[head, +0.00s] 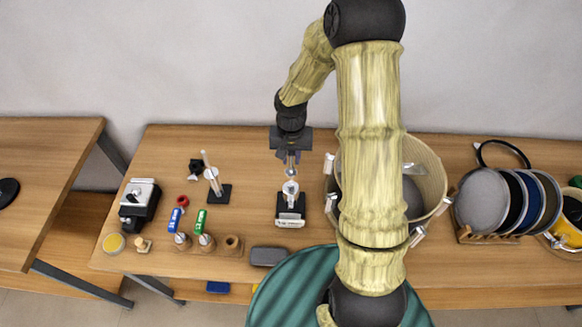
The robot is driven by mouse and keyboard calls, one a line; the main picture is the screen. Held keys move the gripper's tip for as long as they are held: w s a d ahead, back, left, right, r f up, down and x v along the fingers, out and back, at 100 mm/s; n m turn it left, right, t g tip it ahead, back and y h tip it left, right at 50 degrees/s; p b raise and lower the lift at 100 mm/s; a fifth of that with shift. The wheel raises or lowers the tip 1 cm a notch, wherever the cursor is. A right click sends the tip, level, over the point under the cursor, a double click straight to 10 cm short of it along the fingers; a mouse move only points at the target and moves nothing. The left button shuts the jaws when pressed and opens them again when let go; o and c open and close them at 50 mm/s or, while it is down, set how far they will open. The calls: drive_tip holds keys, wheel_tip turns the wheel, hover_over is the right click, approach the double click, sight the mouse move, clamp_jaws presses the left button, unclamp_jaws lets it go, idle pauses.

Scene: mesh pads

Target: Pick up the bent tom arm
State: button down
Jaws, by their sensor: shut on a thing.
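My gripper (291,168) points down over the middle of the long table and is shut. Right below its fingertips a small pale, metallic piece (290,187), which looks like the bent tom arm, stands at a black holder with a light front (290,217). The piece is small, and its upper part is hidden by the fingers. I cannot tell whether it is clear of the holder. A similar pale rod (208,170) stands tilted on a black base (220,194) to the left.
A wooden drum shell (433,178) stands close on the right, partly behind my arm. Round pads (482,200) stand in a rack at far right. Blue (174,221) and green (200,222) handled tools, a grey case (268,256) and a black device (139,205) lie left and front.

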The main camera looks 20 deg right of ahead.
drive_tip(key=shift+r, duration=0.95)
drive_tip(key=shift+r, duration=0.1)
drive_tip(key=shift+r+p, duration=2.15)
drive_tip(key=shift+r, duration=0.55)
drive_tip(key=shift+f, duration=0.15)
